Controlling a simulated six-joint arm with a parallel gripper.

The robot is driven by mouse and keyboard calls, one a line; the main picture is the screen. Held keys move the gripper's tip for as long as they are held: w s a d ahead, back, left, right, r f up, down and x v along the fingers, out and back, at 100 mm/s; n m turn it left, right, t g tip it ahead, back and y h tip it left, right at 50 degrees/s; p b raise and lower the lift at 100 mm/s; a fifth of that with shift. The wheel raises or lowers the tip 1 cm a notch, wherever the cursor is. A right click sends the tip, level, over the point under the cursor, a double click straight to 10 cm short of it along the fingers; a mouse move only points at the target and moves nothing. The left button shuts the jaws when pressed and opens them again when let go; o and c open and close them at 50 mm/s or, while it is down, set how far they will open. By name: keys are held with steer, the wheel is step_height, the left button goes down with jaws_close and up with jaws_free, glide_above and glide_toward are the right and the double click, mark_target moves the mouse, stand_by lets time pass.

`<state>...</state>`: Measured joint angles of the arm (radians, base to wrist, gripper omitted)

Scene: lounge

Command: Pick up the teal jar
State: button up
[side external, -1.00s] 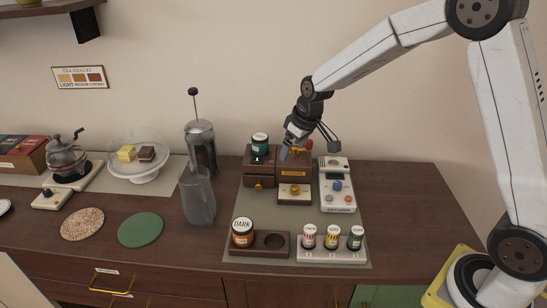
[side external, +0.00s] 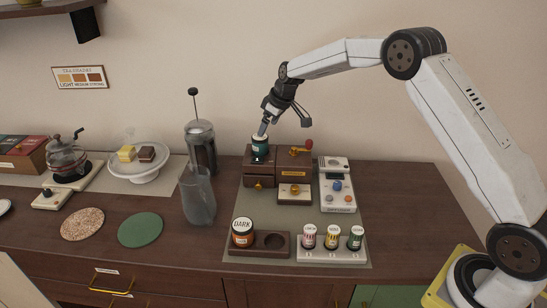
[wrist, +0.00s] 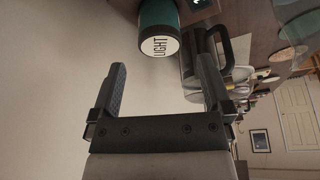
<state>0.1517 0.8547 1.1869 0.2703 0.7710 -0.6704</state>
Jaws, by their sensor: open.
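The teal jar (side external: 260,147) stands upright on top of the left wooden drawer box (side external: 258,168). It has a pale lid; in the wrist view the teal jar (wrist: 158,17) shows the word LIGHT on its lid, and its far end is cut off by the top edge. My gripper (side external: 284,124) is open and empty, above and slightly right of the jar. One finger appears close to the lid in the side view; I cannot tell if it touches. In the wrist view the jar lies beyond and roughly between the fingertips of my gripper (wrist: 162,67).
A wooden grinder box with a red knob (side external: 296,160) and a grey scale (side external: 337,190) stand to the right. A tall French press (side external: 202,150) and a glass pitcher (side external: 197,196) stand left. In front are a DARK jar (side external: 242,233) and several small jars (side external: 332,237).

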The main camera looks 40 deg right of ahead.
mark_target(261, 140)
steer(key=shift+x, duration=1.3)
steer(key=shift+x, duration=2.6)
steer(key=shift+w, duration=0.1)
steer(key=shift+r, duration=0.1)
jaws_close()
